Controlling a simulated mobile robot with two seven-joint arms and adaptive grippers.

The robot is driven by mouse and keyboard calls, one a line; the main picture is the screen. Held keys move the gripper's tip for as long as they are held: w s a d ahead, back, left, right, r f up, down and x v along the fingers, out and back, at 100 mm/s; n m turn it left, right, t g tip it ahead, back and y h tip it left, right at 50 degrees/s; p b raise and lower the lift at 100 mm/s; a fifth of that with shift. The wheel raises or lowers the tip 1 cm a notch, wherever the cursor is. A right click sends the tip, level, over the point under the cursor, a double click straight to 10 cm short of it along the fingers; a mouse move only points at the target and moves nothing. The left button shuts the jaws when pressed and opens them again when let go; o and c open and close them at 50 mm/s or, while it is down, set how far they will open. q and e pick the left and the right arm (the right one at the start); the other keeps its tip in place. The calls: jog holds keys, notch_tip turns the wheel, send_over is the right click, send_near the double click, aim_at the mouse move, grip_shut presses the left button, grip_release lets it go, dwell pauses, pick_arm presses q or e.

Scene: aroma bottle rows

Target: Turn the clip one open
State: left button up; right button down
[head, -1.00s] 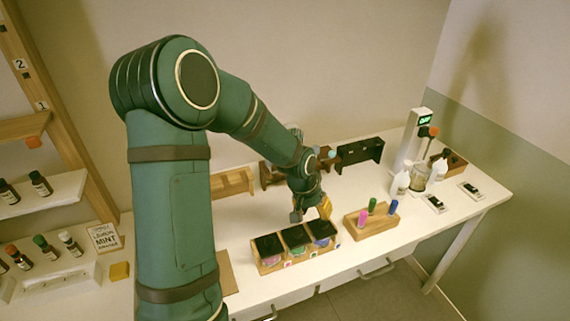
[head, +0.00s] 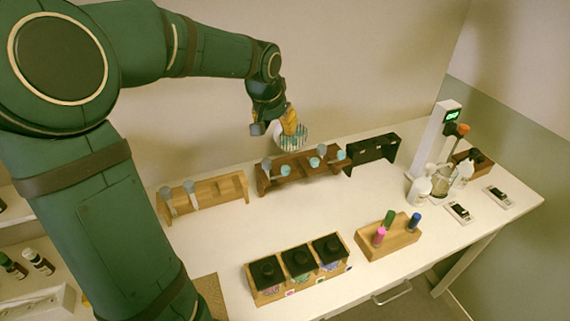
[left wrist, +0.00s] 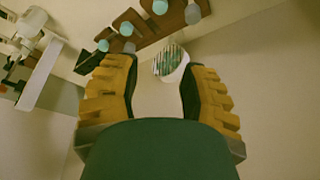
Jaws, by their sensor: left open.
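No part in view is plainly marked as clip one, so I cannot tell which thing it is. My left gripper (head: 273,126) is open and empty, raised near the back wall above the dark brown rack. A round white disc with green stripes (head: 292,137) shows just behind and beside its yellow finger. In the left wrist view the disc (left wrist: 170,62) appears between the spread fingertips, beyond them, with no contact visible. Two small white devices with black tops, one nearer (head: 458,212) and one farther (head: 497,196), lie flat at the table's right. My right gripper is out of view.
The dark brown rack (head: 303,172) holds several pale-capped tubes. A light wooden rack (head: 205,193) stands left of it, a black rack (head: 373,152) right. Several black-lidded jars (head: 299,262) and a block with coloured pens (head: 388,242) stand in front. The table middle is clear.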

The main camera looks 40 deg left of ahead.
aim_at(285, 167)
pick_arm(q)
jog(key=b+x, duration=0.1)
jog(key=x, duration=0.5)
jog(key=s+b+x, duration=0.1)
jog(key=b+x, duration=0.1)
jog(key=x, duration=0.4)
jog(key=s+d+f+b+x, duration=0.1)
jog(key=b+x, duration=0.1)
jog(key=x, duration=0.4)
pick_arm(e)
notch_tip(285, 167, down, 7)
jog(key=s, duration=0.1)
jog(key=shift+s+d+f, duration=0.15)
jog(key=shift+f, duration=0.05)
pick_arm(q)
jog(key=shift+o, duration=0.2)
grip_shut()
